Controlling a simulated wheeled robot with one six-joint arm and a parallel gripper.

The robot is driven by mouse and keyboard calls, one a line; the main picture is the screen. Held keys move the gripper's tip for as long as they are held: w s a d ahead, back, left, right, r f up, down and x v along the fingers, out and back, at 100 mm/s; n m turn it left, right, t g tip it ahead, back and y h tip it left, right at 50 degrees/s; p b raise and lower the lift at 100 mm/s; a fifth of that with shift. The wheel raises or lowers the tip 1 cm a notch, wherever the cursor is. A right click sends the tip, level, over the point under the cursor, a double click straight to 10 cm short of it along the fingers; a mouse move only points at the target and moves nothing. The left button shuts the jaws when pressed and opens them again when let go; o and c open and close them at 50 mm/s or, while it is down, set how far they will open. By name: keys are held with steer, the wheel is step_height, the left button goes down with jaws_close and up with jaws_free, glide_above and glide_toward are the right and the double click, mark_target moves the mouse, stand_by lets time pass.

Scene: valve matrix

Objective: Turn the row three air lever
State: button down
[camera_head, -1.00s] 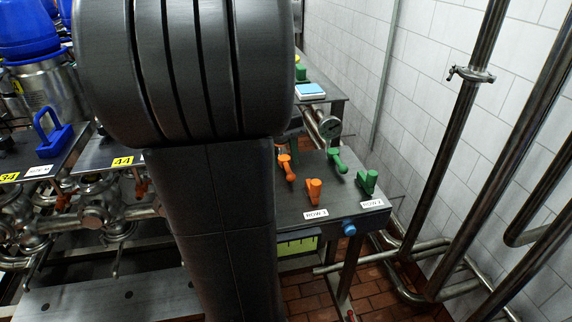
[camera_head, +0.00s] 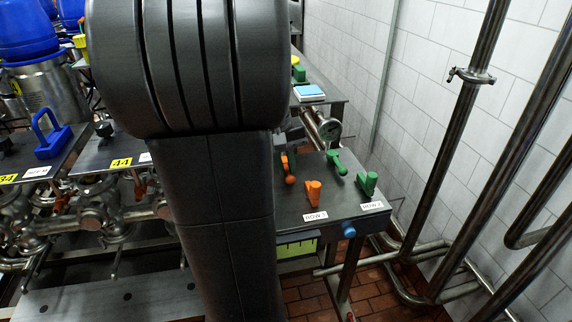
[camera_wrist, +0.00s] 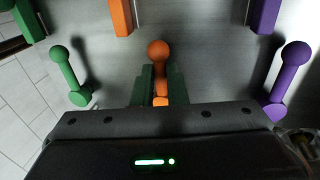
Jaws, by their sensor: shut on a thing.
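The orange ball-ended lever (camera_head: 289,170) stands on the grey panel behind the ROW 3 label (camera_head: 315,217). In the wrist view the orange lever (camera_wrist: 158,52) lies between the two fingers of my gripper (camera_wrist: 160,82), with its ball end sticking out past the fingertips. My gripper is shut on the lever. In the head view my arm hides most of the gripper and part of the lever's base. An orange block handle (camera_head: 313,193) stands in front of the lever, close to the label.
A green ball-ended lever (camera_head: 336,164) and a green block handle (camera_head: 367,184) stand to the right by the ROW 2 label (camera_head: 372,206). In the wrist view a purple lever (camera_wrist: 288,78) is right of my gripper.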

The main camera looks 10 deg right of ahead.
steer(key=d+n+p, duration=0.1)
steer(key=n, duration=0.1)
steer(key=d+n+t+p, duration=0.1)
steer(key=n, duration=0.1)
steer(key=shift+w+r, duration=0.1)
steer(key=shift+r, duration=0.05)
steer(key=n, duration=0.2)
steer(key=d+n+p, duration=0.1)
steer(key=n, duration=0.1)
steer(key=w+d+n+p, duration=0.1)
steer(key=shift+w+n+t+y, duration=0.1)
steer(key=shift+n+t+y, duration=0.3)
steer(key=n, duration=0.1)
steer(key=w+n, duration=0.1)
steer(key=n, duration=0.1)
steer(key=d+n+p, duration=0.1)
steer(key=shift+w+n+y, duration=0.3)
steer(key=shift+w+y, duration=0.05)
steer(key=shift+y, duration=0.05)
steer(key=shift+w+d+n+y, duration=0.15)
steer(key=shift+w+n, duration=0.2)
steer(key=shift+n, duration=0.55)
steer(key=shift+w+a+n+y, duration=0.15)
steer(key=shift+w+n, duration=0.2)
steer(key=shift+n, duration=0.55)
steer(key=shift+d, duration=0.1)
steer(key=c, duration=1.5)
jaws_free()
steer(key=shift+o, duration=0.2)
